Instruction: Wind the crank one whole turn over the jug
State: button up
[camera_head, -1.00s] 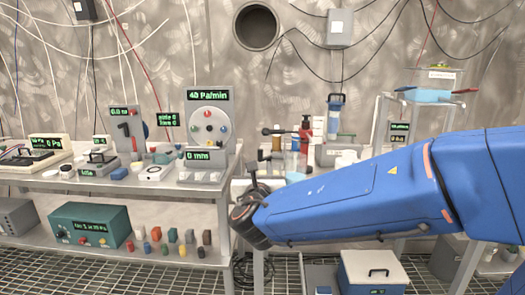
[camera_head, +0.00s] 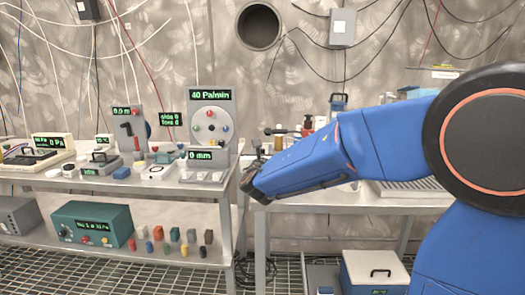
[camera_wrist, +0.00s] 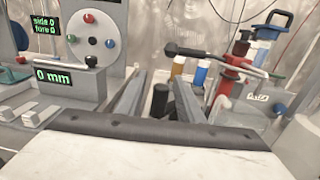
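A dark crank arm (camera_wrist: 205,54) with a thick black end knob at its left reaches out from a red fitting (camera_wrist: 237,61) on the stand at the right of the wrist view. In the head view the crank (camera_head: 283,131) shows just above my blue arm. A pale vessel, perhaps the jug (camera_wrist: 240,112), is below the red fitting; I cannot make it out clearly. My gripper (camera_wrist: 161,84) is open, its two grey fingers apart, left of and nearer than the crank. It does not touch the crank. A dark upright cylinder (camera_wrist: 160,100) shows between the fingers, seemingly beyond them.
The dial panel (camera_head: 211,125) and the "0 mm" block (camera_head: 200,165) stand to the left on the bench. Amber and blue-white cylinders (camera_wrist: 199,75) stand behind the crank.

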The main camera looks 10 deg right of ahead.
jog(key=shift+w+d, duration=0.15)
jog(key=shift+w, duration=0.35)
grip_shut()
jog(key=shift+w+m+h, duration=0.15)
jog(key=shift+m+h, duration=0.25)
jog(key=shift+h, duration=0.2)
jog(key=shift+w+m+g+h, duration=0.15)
jog(key=shift+m+g+h, duration=0.35)
jog(key=shift+h, duration=0.3)
jog(key=m+h, duration=0.1)
jog(key=g+h, duration=0.1)
jog(key=m+g+h, duration=0.1)
jog(key=shift+w+d+m, duration=0.25)
jog(key=shift+m, duration=0.05)
jog(key=m+g+h, duration=0.2)
jog(key=d+m+g+h, duration=0.1)
jog(key=h, duration=0.1)
jog(key=shift+w+f+g, duration=0.1)
jog(key=shift+w+g, duration=0.15)
jog(key=shift+g, duration=0.15)
jog(key=shift+d+m+g+h, duration=0.2)
jog(key=shift+m+g+h, duration=0.35)
jog(key=shift+m+g, duration=0.3)
jog(key=shift+d+m+g+h, duration=0.2)
jog(key=shift+m+g+h, duration=0.4)
jog(key=shift+g, duration=0.35)
